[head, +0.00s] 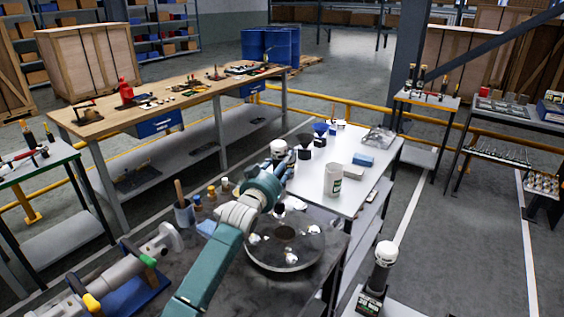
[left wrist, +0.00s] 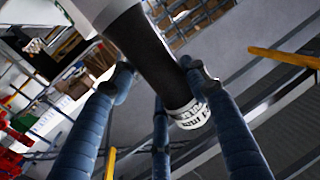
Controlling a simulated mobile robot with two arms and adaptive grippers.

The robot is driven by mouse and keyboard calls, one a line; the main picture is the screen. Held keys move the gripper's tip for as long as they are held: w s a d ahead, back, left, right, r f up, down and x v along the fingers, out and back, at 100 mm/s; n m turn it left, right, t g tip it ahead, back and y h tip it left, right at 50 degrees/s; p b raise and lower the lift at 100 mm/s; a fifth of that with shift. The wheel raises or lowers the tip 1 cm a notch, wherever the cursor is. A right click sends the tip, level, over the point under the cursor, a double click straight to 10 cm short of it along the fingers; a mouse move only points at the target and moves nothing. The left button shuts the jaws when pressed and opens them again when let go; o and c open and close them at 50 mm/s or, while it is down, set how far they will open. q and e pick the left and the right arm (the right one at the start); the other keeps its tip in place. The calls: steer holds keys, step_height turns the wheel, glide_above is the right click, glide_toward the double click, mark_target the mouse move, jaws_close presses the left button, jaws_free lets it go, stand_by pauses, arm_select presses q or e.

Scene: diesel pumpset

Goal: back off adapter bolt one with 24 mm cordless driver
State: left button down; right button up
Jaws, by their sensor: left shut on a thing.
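My left gripper (left wrist: 155,85) has its blue fingers closed around a thick black driver (left wrist: 142,48) with a white lettered band at one end; a pale grey part is at its other end. In the head view my left arm reaches up past the round metal plate, and the left gripper (head: 275,163) is beyond it, partly hidden by the arm. The adapter plate (head: 287,262) lies on the dark bench with several shiny bolt heads (head: 290,257). I cannot tell which is bolt one. The gripper is apart from the plate. My right gripper is out of view.
Behind the plate, a white table (head: 350,205) holds a labelled tub (head: 333,180) and small items. A similar white-capped black tool (head: 381,265) stands at the lower right. Pots and a brush (head: 183,210) stand left of the arm.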

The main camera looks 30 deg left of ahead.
arm_select(q)
steer(key=shift+r, duration=0.25)
steer(key=shift+p, duration=0.3)
steer(key=shift+s, duration=0.1)
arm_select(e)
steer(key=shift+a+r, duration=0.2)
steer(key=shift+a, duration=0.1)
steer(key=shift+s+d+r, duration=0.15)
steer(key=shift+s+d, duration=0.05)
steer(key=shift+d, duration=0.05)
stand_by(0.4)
arm_select(q)
steer(key=shift+f, duration=0.25)
steer(key=shift+f, duration=0.35)
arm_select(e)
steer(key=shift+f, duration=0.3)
arm_select(q)
steer(key=shift+r, duration=0.15)
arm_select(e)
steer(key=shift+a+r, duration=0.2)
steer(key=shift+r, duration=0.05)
